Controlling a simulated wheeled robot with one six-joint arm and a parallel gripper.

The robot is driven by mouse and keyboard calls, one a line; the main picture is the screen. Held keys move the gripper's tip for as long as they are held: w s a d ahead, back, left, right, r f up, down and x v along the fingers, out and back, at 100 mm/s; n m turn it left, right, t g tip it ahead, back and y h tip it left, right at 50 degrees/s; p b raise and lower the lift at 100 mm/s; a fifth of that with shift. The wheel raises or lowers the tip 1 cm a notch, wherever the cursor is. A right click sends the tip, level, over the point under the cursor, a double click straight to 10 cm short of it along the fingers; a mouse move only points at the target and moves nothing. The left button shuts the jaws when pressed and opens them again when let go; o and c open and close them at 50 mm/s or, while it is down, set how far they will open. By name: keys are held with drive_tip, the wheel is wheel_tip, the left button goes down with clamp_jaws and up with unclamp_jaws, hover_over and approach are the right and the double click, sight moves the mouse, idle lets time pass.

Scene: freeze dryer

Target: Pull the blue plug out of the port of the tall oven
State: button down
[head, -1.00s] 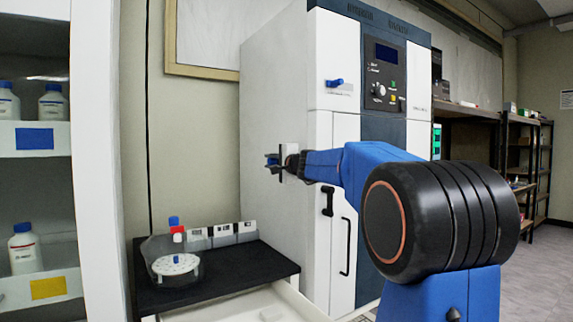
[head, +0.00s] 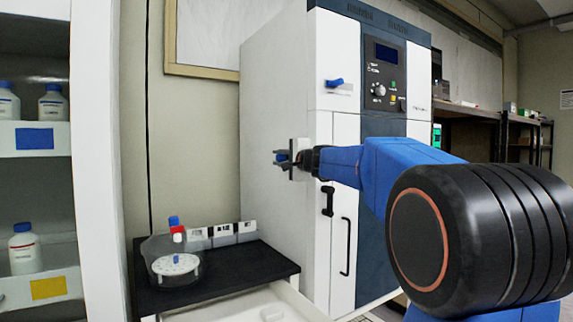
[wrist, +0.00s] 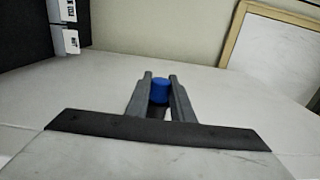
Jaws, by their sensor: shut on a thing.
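The tall oven (head: 275,100) is a white cabinet with a dark blue front panel, in the middle of the head view. My gripper (head: 281,157) is in front of its left side wall. The wrist view shows my gripper's two grey fingers (wrist: 160,83) shut on the blue plug (wrist: 160,92), with its round blue end showing between them.
A blue handle (head: 335,83) sticks out of the oven's upper front. Below left, a black table (head: 225,272) bears a clear round vessel (head: 175,267) and several small white boxes. A shelf with bottles (head: 24,248) stands at the far left.

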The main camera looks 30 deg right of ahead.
drive_tip(key=shift+s+r, duration=0.25)
drive_tip(key=shift+s, duration=0.7)
drive_tip(key=shift+s+r, duration=0.2)
drive_tip(key=shift+s, duration=0.7)
drive_tip(key=shift+w, duration=0.1)
drive_tip(key=w+f, duration=0.1)
drive_tip(key=w, duration=0.5)
drive_tip(key=shift+w+f, duration=0.3)
drive_tip(key=shift+f, duration=0.05)
drive_tip(key=shift+s, duration=0.15)
drive_tip(key=s+r, duration=0.2)
drive_tip(key=s, duration=0.5)
drive_tip(key=w+f, duration=0.3)
drive_tip(key=w, duration=0.9)
drive_tip(key=shift+w+d+f, duration=0.1)
drive_tip(key=shift+w+d, duration=0.1)
drive_tip(key=shift+d, duration=0.95)
drive_tip(key=shift+w+d+f, duration=0.1)
drive_tip(key=shift+w+d, duration=0.05)
drive_tip(key=shift+d, duration=1)
